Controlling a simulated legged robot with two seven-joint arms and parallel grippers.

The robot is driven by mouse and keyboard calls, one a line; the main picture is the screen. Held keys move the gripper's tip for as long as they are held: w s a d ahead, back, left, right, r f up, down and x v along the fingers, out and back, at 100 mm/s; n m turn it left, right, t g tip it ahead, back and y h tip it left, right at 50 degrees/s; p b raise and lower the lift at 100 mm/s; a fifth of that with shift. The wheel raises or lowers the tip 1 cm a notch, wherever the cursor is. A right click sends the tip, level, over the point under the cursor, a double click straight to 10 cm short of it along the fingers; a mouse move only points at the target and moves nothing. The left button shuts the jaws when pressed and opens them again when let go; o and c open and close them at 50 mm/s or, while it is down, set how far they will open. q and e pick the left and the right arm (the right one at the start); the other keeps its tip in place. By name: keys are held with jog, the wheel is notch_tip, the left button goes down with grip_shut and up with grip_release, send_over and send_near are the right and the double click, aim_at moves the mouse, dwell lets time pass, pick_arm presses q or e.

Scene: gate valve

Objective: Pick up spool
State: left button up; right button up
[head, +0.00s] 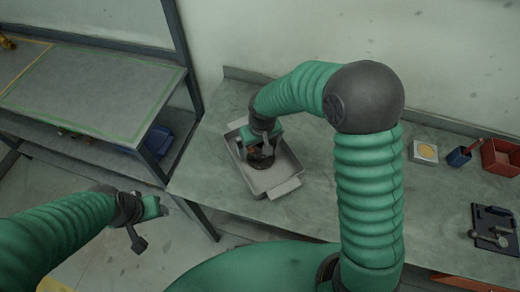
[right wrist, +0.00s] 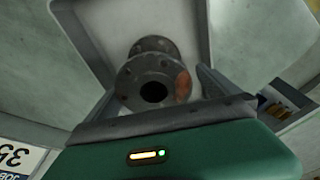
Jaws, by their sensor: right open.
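The spool (right wrist: 152,76), a dark metal pipe piece with a bolt-holed flange at each end and a rusty patch, lies in the grey tray (head: 285,180). In the head view it is mostly hidden under my right gripper. My right gripper (head: 259,154) is over the tray, open, with its fingers on either side of the spool in the right wrist view. I cannot tell whether they touch it. My left gripper (head: 148,218) hangs away from the bench at the lower left, and its jaws are not clear.
The tray stands on a grey-green bench (head: 225,185) against the wall. To the right are a white square with a yellow disc (head: 424,151), a blue holder (head: 459,156), a red bin (head: 502,157) and a dark board (head: 494,228). A shelf unit (head: 90,90) stands left.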

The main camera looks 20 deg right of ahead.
jog(key=f, duration=0.3)
jog(key=shift+w+d+f, duration=0.1)
jog(key=shift+d+f, duration=0.15)
jog(key=shift+f, duration=0.15)
jog(key=shift+w+d+f, duration=0.1)
jog(key=shift+w+d, duration=0.05)
jog(key=shift+d, duration=0.15)
jog(key=c, duration=0.4)
jog(key=shift+a, duration=0.35)
jog(key=c, duration=1)
jog(key=shift+d, duration=0.1)
jog(key=c, duration=0.4)
jog(key=shift+d, duration=0.15)
jog(key=shift+c, duration=0.7)
